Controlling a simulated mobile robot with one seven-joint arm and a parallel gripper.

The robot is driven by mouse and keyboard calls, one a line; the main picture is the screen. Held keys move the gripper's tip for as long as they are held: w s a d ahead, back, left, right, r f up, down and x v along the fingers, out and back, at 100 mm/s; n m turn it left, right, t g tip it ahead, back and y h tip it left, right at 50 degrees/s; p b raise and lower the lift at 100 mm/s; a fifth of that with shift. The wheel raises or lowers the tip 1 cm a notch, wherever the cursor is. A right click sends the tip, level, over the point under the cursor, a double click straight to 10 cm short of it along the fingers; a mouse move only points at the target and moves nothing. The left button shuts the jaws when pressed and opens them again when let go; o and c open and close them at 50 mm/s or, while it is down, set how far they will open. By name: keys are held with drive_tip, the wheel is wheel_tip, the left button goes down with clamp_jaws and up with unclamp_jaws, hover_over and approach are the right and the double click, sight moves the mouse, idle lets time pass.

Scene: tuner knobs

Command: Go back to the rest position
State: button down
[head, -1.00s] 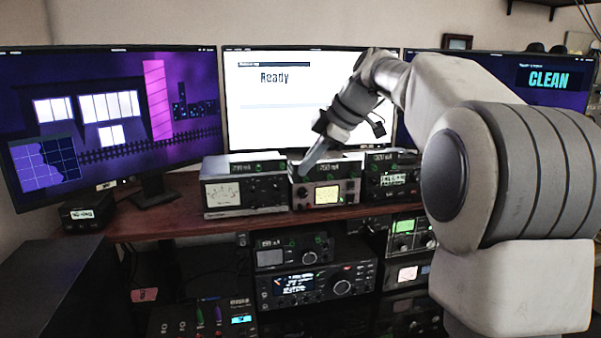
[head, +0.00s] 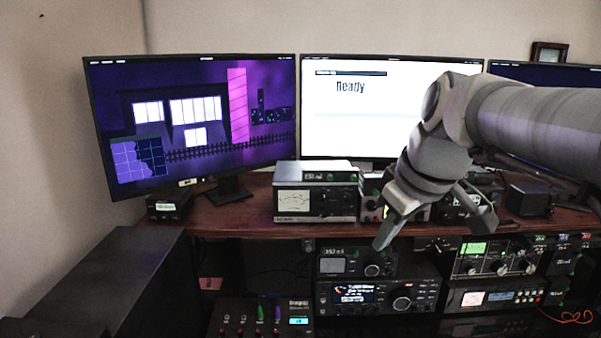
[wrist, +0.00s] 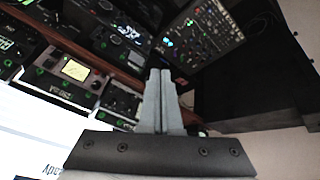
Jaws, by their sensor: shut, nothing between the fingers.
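My gripper (head: 381,244) hangs in front of the shelf's front edge in the head view, pointing down and left. Its tips overlap a small unit with a knob (head: 343,263) in that picture; I cannot tell the gap. The wrist view shows both fingers (wrist: 160,75) together, with nothing between them. A silver tuner box with a meter (head: 296,201) stands on the wooden shelf (head: 245,217). The boxes to its right are partly hidden by my gripper. A lit yellow meter (wrist: 75,70) shows in the wrist view.
Monitors (head: 197,125) stand along the back, one reading "Ready" (head: 350,87). More radio units (head: 372,296) fill the rack below. A mixer-like box (head: 262,319) sits low at front. A dark cabinet (head: 105,285) stands at left. Open air lies before the left monitor.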

drive_tip(key=s+f+m+p, duration=0.1)
drive_tip(key=s+f+m, duration=0.2)
drive_tip(key=s, duration=0.4)
drive_tip(key=s+d+f+m+h+p, duration=0.1)
drive_tip(key=s+f+m, duration=0.3)
drive_tip(key=s, duration=0.3)
drive_tip(key=shift+f, duration=0.4)
